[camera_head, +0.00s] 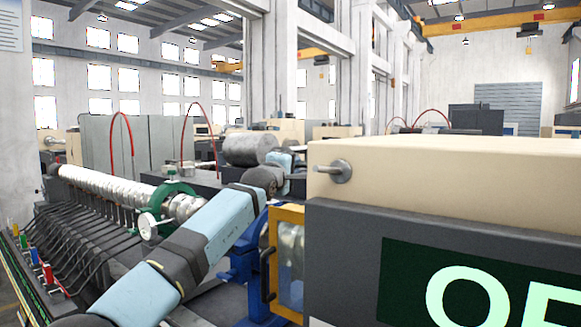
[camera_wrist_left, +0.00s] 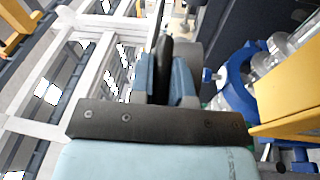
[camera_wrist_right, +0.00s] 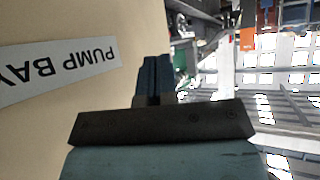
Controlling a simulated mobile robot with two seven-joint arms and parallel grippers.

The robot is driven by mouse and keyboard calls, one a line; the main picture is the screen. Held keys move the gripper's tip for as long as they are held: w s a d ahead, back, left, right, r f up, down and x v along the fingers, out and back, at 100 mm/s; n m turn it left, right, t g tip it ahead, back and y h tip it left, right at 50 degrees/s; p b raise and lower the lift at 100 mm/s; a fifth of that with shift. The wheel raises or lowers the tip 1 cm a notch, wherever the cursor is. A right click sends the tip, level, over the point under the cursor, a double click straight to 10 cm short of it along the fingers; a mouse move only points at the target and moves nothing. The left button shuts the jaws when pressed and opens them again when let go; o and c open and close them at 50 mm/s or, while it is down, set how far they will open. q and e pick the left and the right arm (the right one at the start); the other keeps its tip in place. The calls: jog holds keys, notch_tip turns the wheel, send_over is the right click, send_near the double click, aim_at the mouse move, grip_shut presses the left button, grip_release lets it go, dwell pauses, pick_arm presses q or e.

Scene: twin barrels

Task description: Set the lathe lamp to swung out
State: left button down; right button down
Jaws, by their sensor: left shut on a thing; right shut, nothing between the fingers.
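My left gripper (camera_head: 287,160) reaches in beyond the left edge of the beige and grey machine. In the left wrist view its blue fingers (camera_wrist_left: 167,82) are shut on a dark, rounded grip (camera_wrist_left: 165,55). A thin dark rod rises from beside that grip. I cannot tell for sure that it is part of the lathe lamp, and no lit lamp shows. My right gripper (camera_wrist_right: 154,72) is shut and empty beside a beige wall, and is not in the head view.
The large machine (camera_head: 440,190) blocks the right side. A yellow-framed guard (camera_head: 288,213) and a blue ring frame (camera_wrist_left: 238,80) sit close to my left arm. A long shaft with a green ring (camera_head: 175,188) lies at left. A "PUMP BAY" sign (camera_wrist_right: 60,70) is near my right gripper.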

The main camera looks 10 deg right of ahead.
pick_arm(q)
jog(key=c, duration=1.4)
grip_release()
jog(key=shift+s+a+f+b, duration=0.15)
jog(key=shift+s+f+b, duration=0.15)
jog(key=shift+b, duration=0.2)
jog(key=b+v, duration=0.1)
jog(key=v, duration=0.3)
jog(key=b+v, duration=0.2)
jog(key=v, duration=0.2)
jog(key=b+v, duration=0.1)
jog(key=v, duration=0.4)
jog(key=shift+r+b, duration=0.3)
jog(key=shift+b, duration=0.05)
